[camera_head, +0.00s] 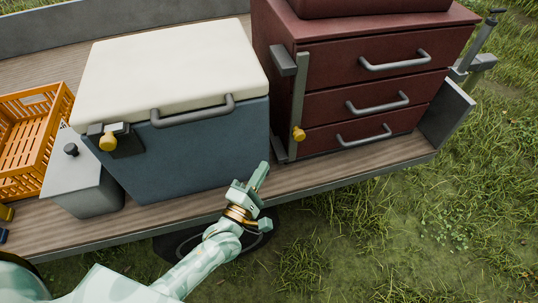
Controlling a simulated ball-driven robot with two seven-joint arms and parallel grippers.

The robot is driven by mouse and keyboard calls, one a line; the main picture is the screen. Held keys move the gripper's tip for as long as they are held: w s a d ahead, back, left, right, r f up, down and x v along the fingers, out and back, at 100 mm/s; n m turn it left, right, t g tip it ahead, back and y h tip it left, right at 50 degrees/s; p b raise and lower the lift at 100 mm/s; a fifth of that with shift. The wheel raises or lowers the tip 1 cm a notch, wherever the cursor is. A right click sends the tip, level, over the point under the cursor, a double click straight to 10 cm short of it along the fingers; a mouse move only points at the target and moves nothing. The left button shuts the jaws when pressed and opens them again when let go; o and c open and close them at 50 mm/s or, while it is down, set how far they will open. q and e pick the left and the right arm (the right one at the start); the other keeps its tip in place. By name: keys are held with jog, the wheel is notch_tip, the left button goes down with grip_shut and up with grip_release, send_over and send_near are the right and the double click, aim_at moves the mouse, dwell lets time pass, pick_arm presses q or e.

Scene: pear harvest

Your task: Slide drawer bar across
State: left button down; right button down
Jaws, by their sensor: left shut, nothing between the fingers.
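The dark red drawer chest (385,85) stands on the trailer bed at the upper right, with three drawers and grey handles. The drawer bar (297,95) is upright along the left edge of its front. A yellow knob (299,134) sits near the bar's lower end. A grey bracket (282,62) sits beside the bar's top. The bar does not cross the drawer handles. My left gripper (261,173) is shut and empty, over the bed edge, below and left of the knob and apart from it. My right gripper is not in view.
A blue cooler (195,145) with a cream lid and yellow-knobbed latch stands left of the chest. A grey box (85,185) and an orange crate (30,140) are farther left. The trailer bed (350,165) has a narrow bare strip before the chest; grass lies beyond its edge.

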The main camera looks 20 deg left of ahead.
pick_arm(q)
jog(key=shift+v, duration=2)
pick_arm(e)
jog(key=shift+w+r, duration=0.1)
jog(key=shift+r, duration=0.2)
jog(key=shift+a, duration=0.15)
